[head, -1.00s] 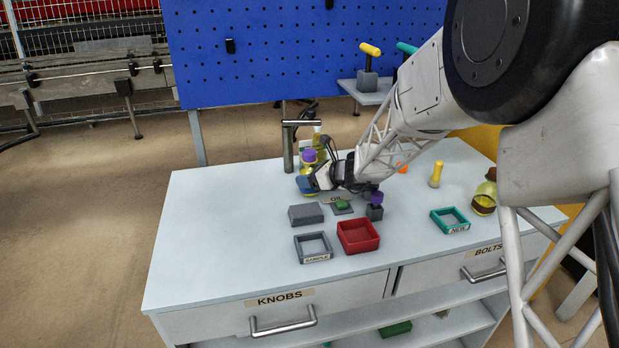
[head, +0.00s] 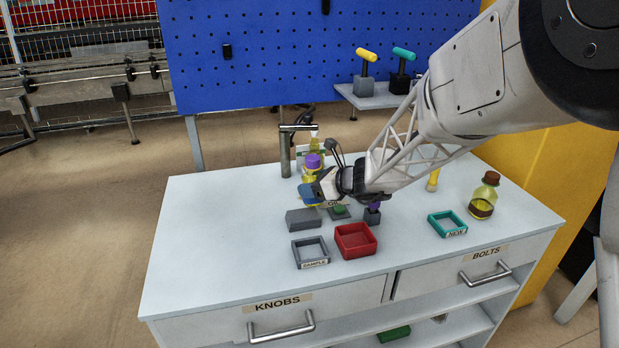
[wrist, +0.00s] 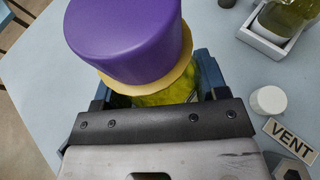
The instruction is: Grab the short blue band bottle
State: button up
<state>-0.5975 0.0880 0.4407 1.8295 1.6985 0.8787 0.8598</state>
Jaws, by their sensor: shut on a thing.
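A bottle with a wide purple cap and yellow-green contents stands out at the back of the bench in the head view (head: 312,161). In the wrist view its purple cap (wrist: 128,38) fills the upper left, above a pale yellow collar. My gripper (head: 309,193) has its blue fingers shut around the bottle's body, below the collar. The fingers hide the lower body, so I see no blue band. I cannot tell whether its base touches the bench.
A grey post with a crossbar (head: 286,153) stands close left of the bottle. Another bottle (wrist: 285,22) sits in a white tray. A grey block (head: 303,219), a red tray (head: 356,254) and a SAMPLE tray (head: 297,254) lie in front. The bench's left side is clear.

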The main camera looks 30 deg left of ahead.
jog(key=s+d, duration=0.5)
jog(key=s, duration=0.1)
jog(key=shift+d+r, duration=0.2)
jog(key=shift+r, duration=0.2)
jog(key=shift+d, duration=0.1)
dwell(0.5)
